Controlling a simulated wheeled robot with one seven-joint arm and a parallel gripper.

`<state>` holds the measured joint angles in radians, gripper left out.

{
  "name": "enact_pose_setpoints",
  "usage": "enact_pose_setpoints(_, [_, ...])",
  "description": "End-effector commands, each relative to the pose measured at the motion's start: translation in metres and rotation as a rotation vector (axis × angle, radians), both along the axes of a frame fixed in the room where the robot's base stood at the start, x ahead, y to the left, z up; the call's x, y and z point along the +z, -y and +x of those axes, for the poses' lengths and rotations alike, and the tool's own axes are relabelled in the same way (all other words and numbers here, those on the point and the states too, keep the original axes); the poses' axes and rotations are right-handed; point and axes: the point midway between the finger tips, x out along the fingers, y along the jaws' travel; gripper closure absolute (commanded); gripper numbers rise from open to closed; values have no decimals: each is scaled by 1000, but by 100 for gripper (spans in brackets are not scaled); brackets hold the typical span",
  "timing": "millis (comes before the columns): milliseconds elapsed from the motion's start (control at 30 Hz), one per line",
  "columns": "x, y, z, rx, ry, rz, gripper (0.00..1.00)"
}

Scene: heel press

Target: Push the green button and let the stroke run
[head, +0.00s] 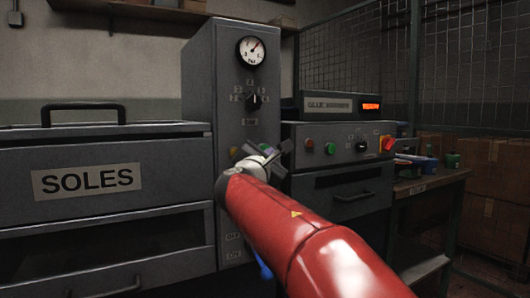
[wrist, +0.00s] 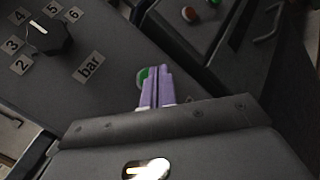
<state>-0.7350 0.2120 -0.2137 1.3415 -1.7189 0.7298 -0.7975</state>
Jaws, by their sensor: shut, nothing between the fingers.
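The press column (head: 200,90) stands in the middle of the head view, with a round gauge and a pressure dial (head: 254,99) above its buttons. A green button (head: 265,147) low on the column is partly covered by my arm's end. In the wrist view the same green button (wrist: 141,77) shows at the left edge of my purple fingertips. My gripper (wrist: 155,70) is shut and empty, its tips at or just in front of the button. Whether they touch it cannot be told.
A drawer unit labelled SOLES (head: 88,180) is at left. A side bench (head: 430,183) and wire mesh lie beyond at right.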

Motion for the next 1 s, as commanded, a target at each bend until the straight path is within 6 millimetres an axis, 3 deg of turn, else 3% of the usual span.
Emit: enact_pose_setpoints(1000, [0,-5,7,0,0,0,100])
